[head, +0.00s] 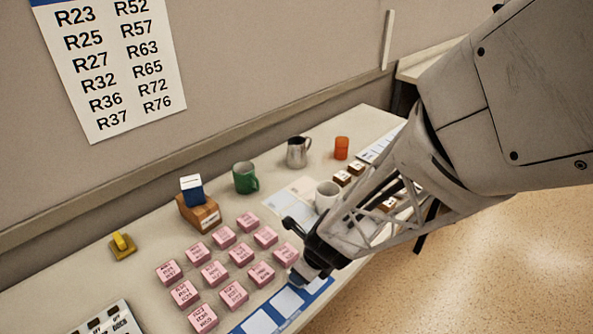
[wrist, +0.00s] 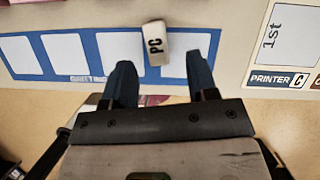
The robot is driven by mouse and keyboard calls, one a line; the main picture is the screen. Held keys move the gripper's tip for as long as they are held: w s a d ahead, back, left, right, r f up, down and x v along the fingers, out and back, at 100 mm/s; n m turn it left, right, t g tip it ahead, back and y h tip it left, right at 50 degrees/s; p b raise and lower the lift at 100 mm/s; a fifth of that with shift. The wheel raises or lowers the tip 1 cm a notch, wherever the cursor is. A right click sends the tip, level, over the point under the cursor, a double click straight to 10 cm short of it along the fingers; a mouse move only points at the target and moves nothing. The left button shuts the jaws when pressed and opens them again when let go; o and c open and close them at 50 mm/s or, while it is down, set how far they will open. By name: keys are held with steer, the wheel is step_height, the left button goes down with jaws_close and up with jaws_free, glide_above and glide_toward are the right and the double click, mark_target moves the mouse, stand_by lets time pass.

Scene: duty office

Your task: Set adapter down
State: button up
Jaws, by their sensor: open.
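In the head view my gripper (head: 306,262) is low over the strip (head: 262,311) at the table's front edge, and the block is not clearly seen there.
Several pink labelled blocks (head: 214,274) stand left of my gripper. Behind are a green mug (head: 245,178), a metal pitcher (head: 297,152), an orange cup (head: 341,148) and a white mug (head: 326,196). A wooden block with a blue-and-white box (head: 192,190) stands near the wall.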

steer(key=shift+f, duration=0.1)
steer(key=shift+x, duration=2.5)
steer(key=shift+a, duration=0.2)
jaws_close()
steer(key=shift+r, duration=0.25)
steer(key=shift+r, duration=1.6)
steer(key=s+d, duration=0.3)
steer(key=s, duration=0.4)
steer(key=s+d+r, duration=0.1)
steer(key=s+d, duration=0.2)
steer(key=s, duration=0.4)
steer(key=shift+s+r, duration=0.2)
steer(key=shift+s, duration=0.2)
